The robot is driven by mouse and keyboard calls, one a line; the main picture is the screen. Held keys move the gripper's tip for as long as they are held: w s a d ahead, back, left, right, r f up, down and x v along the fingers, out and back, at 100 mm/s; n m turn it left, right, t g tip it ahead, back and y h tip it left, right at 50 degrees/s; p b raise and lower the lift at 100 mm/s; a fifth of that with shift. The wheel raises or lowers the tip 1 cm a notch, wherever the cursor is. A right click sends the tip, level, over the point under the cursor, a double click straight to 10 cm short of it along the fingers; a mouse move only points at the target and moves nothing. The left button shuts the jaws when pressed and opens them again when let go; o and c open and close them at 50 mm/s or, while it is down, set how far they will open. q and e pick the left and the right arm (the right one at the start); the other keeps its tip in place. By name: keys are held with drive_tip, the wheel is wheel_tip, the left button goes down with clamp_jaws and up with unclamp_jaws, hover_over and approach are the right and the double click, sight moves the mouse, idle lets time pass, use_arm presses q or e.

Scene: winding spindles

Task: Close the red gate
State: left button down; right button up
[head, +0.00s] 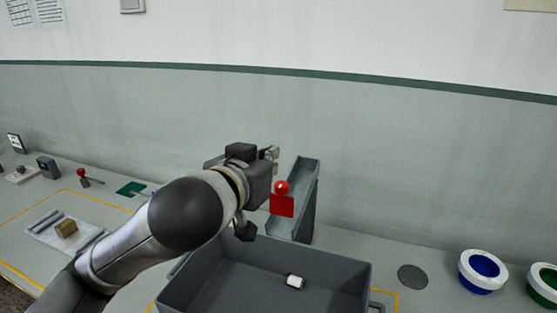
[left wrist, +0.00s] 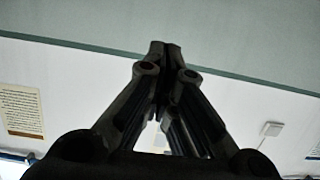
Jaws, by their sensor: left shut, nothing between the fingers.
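The red gate (head: 282,205) is a small flat red plate with a round red knob on top. It sits across the lower part of a sloping grey chute (head: 306,185) near the wall. My left gripper (head: 271,153) is up to the left of the chute's upper part, above and a little left of the red knob. Its fingers are shut and empty; they also show in the left wrist view (left wrist: 165,50) with their tips together against the wall. I cannot tell whether they touch the chute. My right gripper is not in view.
A grey bin (head: 240,283) with a small white spool (head: 295,282) inside stands below the chute. Blue (head: 482,271) and green (head: 544,286) round containers stand at the right. A tray (head: 48,232) with a brown block (head: 66,228) and a red-knobbed lever (head: 82,175) are at the left.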

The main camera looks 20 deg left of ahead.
use_arm(q)
drive_tip(key=w+p, duration=0.1)
drive_tip(key=p, duration=0.2)
hover_over(281, 198)
drive_tip(key=s, duration=0.1)
drive_tip(key=f, duration=0.5)
drive_tip(key=shift+s+f+p, duration=0.35)
drive_tip(key=shift+s, duration=0.05)
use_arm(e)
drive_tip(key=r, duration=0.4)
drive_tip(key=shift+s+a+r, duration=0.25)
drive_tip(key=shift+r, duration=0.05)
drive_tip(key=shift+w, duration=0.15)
use_arm(q)
wheel_tip(281, 198, down, 6)
drive_tip(key=b, duration=0.4)
drive_tip(key=shift+f, duration=0.1)
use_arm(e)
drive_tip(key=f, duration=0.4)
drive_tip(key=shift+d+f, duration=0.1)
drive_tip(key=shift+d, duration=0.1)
